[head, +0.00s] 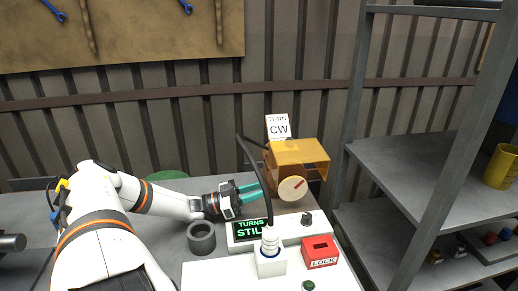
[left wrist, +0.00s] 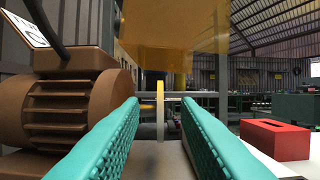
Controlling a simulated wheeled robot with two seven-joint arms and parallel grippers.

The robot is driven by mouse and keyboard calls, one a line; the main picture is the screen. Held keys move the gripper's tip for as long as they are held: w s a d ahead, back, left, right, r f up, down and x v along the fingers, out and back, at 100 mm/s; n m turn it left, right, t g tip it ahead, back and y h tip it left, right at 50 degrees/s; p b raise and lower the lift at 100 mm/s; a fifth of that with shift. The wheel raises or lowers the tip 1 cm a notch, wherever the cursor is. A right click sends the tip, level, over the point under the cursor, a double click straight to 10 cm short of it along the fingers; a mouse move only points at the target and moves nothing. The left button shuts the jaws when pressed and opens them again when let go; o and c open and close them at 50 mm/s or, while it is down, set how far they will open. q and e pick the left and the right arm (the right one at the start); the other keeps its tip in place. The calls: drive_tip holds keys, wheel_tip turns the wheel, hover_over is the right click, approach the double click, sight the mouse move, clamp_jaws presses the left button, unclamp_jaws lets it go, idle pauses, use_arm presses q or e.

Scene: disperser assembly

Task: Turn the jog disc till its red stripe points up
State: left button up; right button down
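The jog disc (head: 292,189) is a cream round plate on the front of the machine in the head view. Its red stripe (head: 298,185) slants toward the upper right. My left gripper (head: 256,192) reaches in from the left, with its teal fingers just left of the disc. In the left wrist view the left gripper (left wrist: 160,104) is open and empty. The disc (left wrist: 160,90) shows there edge-on as a thin yellowish strip, ahead of the fingertips and in line with the gap. My right gripper is in neither view.
An orange guard (head: 300,152) overhangs the disc. A brown ribbed motor (left wrist: 70,105) stands close to the left finger. Below are a "TURNS STILL" display (head: 250,229), white bulb (head: 270,240), dark knob (head: 307,218) and red LOCK box (head: 320,251). A "TURN CW" sign (head: 278,127) stands behind.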

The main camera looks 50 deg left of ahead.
sight(286, 180)
use_arm(q)
drive_tip(key=shift+w+d+r+g+h+b, duration=0.15)
drive_tip(key=shift+g+h+b, duration=0.15)
drive_tip(key=shift+b, duration=0.15)
drive_tip(key=s+a+r+g+y+b, duration=0.2)
drive_tip(key=s+b, duration=0.1)
drive_tip(key=b, duration=0.2)
drive_tip(key=x, duration=1.1)
drive_tip(key=shift+w+d+r+p, duration=0.1)
drive_tip(key=shift+w+d+p, duration=0.15)
drive_tip(key=shift+d+p, duration=0.1)
clamp_jaws()
